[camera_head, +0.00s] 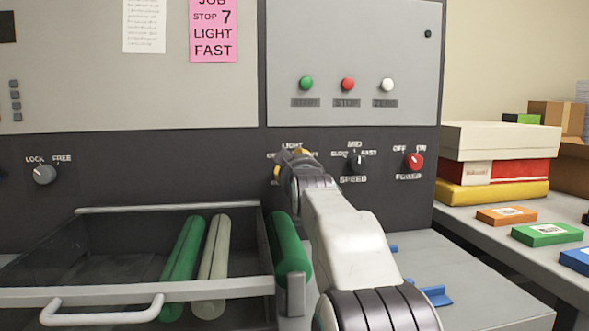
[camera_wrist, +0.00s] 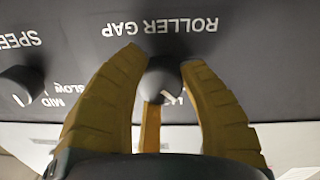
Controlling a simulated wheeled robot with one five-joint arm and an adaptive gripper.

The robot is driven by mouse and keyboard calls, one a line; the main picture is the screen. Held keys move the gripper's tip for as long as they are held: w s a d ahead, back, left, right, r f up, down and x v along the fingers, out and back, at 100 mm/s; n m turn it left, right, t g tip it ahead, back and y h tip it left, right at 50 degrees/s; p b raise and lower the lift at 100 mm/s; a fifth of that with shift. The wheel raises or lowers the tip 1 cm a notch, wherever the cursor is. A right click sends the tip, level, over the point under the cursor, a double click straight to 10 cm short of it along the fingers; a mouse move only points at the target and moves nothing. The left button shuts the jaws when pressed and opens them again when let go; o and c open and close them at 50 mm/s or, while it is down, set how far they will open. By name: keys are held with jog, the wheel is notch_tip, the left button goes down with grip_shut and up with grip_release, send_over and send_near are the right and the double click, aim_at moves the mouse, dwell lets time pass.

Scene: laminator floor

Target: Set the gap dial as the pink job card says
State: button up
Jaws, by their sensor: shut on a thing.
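The pink job card (camera_head: 213,28) at the top reads JOB, STOP 7, LIGHT, FAST. My gripper (camera_head: 284,168) is at the dark panel, under a LIGHT label (camera_head: 291,146), and hides the gap dial in the head view. A pale pointer mark shows on the dial's lower edge. The scale by it is mostly hidden, so its setting is unclear.
The speed dial (camera_head: 358,161) is close on the right, then the red power dial (camera_head: 414,161). The lock dial (camera_head: 44,174) is far left. Below are a clear-sided tray with a white handle (camera_head: 102,311) and green rollers (camera_head: 183,265). Stacked boxes (camera_head: 493,172) stand right.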

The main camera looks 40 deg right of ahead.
jog(key=shift+f, duration=0.2)
jog(key=o, duration=0.9)
jog(key=shift+w, duration=0.1)
jog(key=shift+c, duration=0.2)
jog(key=o, duration=0.4)
jog(key=shift+c, duration=0.2)
jog(key=shift+r, duration=0.1)
jog(key=v, duration=1.2)
